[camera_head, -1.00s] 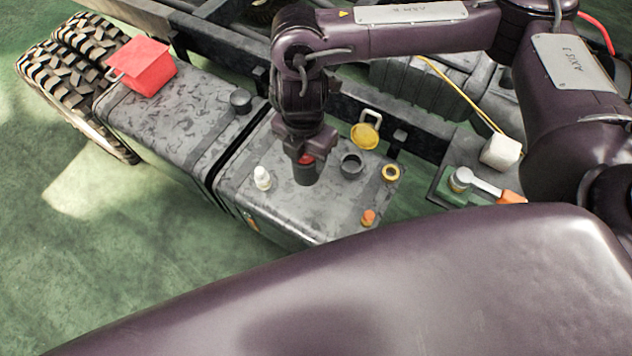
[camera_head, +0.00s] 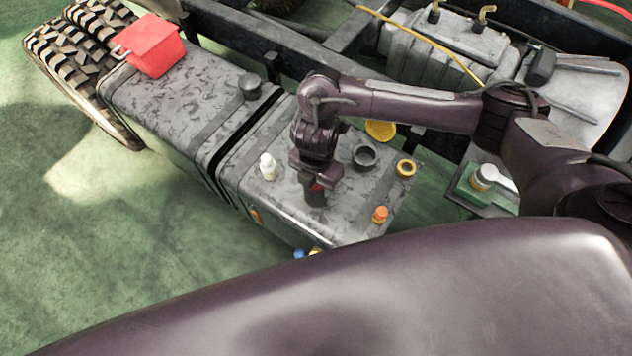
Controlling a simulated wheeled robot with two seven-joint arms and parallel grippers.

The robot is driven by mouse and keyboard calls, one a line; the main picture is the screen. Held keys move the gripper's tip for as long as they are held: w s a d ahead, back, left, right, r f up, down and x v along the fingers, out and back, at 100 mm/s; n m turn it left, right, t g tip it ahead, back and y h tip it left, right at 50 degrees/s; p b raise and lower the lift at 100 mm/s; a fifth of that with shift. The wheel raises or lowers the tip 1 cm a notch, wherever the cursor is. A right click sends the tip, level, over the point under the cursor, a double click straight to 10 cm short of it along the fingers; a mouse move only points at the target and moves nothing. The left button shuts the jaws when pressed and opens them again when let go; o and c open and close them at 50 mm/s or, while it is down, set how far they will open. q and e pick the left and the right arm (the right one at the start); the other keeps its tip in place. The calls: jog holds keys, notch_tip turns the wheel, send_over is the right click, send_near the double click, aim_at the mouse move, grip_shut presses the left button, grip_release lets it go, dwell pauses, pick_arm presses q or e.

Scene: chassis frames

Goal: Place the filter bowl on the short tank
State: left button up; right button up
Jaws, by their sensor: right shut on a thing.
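The short tank (camera_head: 285,222) is the grey, scuffed tank in the middle, right of the longer tank. My right gripper (camera_head: 317,183) points down over its top and is shut on a dark, cup-like piece with a bit of red at its top, which looks like the filter bowl (camera_head: 316,198). The bowl is upright at or just above the tank's top, near the front edge; I cannot tell whether it touches. The gripper hides the bowl's upper part. My left gripper is not in view.
On the short tank stand a white bottle (camera_head: 268,166), a dark ring (camera_head: 364,157), a yellow ring (camera_head: 405,168) and an orange-capped piece (camera_head: 380,214). A yellow lid (camera_head: 380,130) is behind. The longer tank (camera_head: 165,115) carries a red box (camera_head: 152,46) and a dark cap (camera_head: 250,85).

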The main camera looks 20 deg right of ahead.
jog(key=shift+r, duration=0.1)
jog(key=shift+f, duration=0.2)
jog(key=o, duration=1.4)
notch_tip(320, 180, up, 12)
jog(key=p, duration=0.4)
jog(key=shift+r+p, duration=0.2)
jog(key=shift+p, duration=0.2)
